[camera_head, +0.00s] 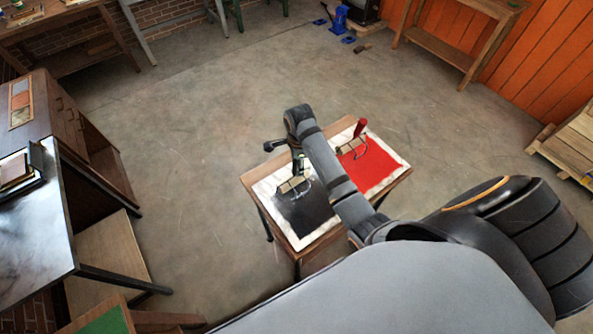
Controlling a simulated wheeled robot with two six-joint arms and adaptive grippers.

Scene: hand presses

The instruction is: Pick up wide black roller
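The wide black roller (293,185) rests on the black-inked sheet (309,213) on the small table; its light cylinder shows, with a dark upright part above it. My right arm reaches over the table from the lower right. Its gripper (283,151) is just above and behind the black roller, close to its upper part. The dark gripper parts and the roller's handle overlap, so I cannot tell whether the fingers are open or touching it. My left gripper is not in view.
A roller with a red handle (360,128) stands on the red-inked sheet (375,168) beside the black one. The small wooden table (399,181) stands on open concrete floor (200,130). A cabinet (60,120) and dark-topped table (30,235) are at left; a wooden bench (460,45) is at back right.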

